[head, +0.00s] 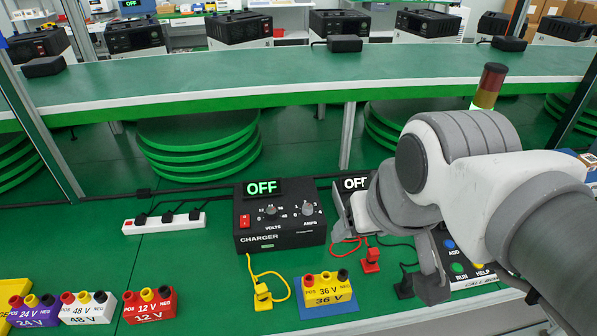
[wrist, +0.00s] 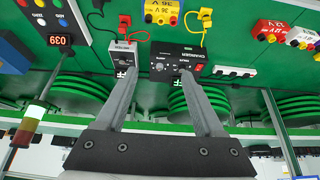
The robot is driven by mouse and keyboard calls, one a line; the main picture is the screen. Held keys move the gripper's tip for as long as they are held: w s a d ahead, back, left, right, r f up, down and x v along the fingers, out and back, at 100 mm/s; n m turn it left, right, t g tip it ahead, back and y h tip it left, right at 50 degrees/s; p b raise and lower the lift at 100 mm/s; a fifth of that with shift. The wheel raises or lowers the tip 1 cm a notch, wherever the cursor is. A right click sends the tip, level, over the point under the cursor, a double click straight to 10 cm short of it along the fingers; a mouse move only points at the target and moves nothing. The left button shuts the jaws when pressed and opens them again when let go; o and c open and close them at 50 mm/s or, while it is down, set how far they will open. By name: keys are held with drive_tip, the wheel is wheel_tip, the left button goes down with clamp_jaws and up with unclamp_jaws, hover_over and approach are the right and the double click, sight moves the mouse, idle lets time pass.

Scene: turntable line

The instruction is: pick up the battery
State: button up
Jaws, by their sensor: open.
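Several block-shaped batteries with coloured terminals lie on the green bench. The yellow 36 V battery (head: 321,292) sits on a blue mat in front of the charger; it also shows at the top of the wrist view (wrist: 162,10). The red 12 V battery (head: 150,307), white 48 V battery (head: 88,310) and purple 24 V battery (head: 34,314) stand in a row at the front left. My gripper (head: 386,250) is open and empty, to the right of the yellow battery and above the bench.
The black charger (head: 280,235) reads OFF, with a yellow-leaded clip (head: 263,297) before it. A second unit reading OFF (head: 355,184) is partly behind my arm. A red clip (head: 371,262), a power strip (head: 164,222) and a button panel (head: 460,268) lie nearby.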

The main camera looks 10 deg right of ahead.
sight(327, 279)
idle(0.4)
